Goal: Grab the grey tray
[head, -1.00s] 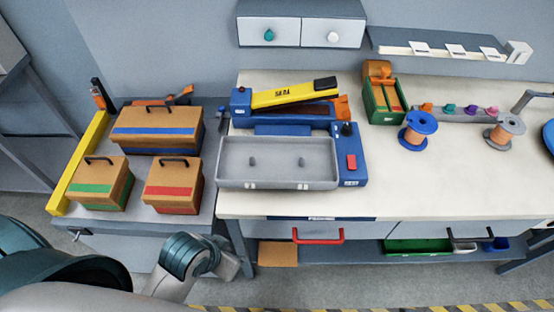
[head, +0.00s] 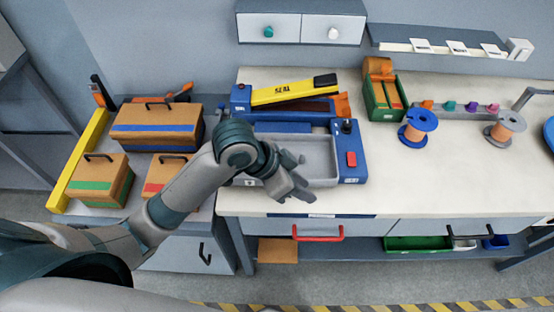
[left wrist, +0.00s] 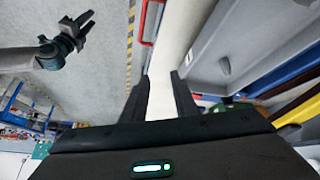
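The grey tray (head: 324,170) is a shallow rectangular bin near the left end of the cream bench. My left arm reaches over its left half and hides that part. My left gripper (head: 294,182) is over the tray's front side, with its fingers apart. In the left wrist view, the open fingers of the left gripper (left wrist: 162,97) have nothing between them. The tray (left wrist: 222,48) shows there to the right of the fingers, and I see no clear contact. My right gripper (left wrist: 75,28) shows at the upper left of the left wrist view, empty with its fingers apart.
A blue-based yellow sealer (head: 290,93) stands close behind the tray, with its red-button part (head: 351,159) at the tray's right. Brown boxes (head: 158,127) stand on the lower table at left. A red drawer handle (head: 318,234) is below.

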